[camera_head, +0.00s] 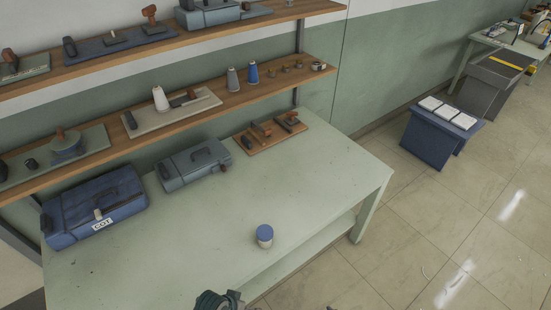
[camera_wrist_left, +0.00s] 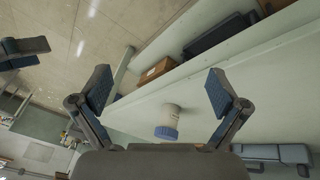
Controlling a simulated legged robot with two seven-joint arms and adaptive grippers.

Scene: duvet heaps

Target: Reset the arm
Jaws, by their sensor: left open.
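My left gripper (camera_wrist_left: 160,95) is open in the left wrist view, with its two fingers spread wide and nothing between the tips. A small white jar with a blue lid (camera_head: 264,235) stands on the pale green table (camera_head: 200,265). In the wrist view the jar (camera_wrist_left: 168,123) shows beyond the open fingers, apart from them. A dark part of a gripper (camera_head: 218,300) shows at the bottom edge of the head view, just in front of the table; most of it is cut off. Dark finger-like parts (camera_wrist_left: 25,50), seemingly of my right gripper, enter at the left of the wrist view.
A blue case (camera_head: 95,208), a grey case (camera_head: 193,163) and a brown board with tools (camera_head: 270,133) line the table's back. Wooden shelves (camera_head: 240,98) with spools and tools hang above. A blue stand (camera_head: 440,132) is at right. Table front and floor are largely clear.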

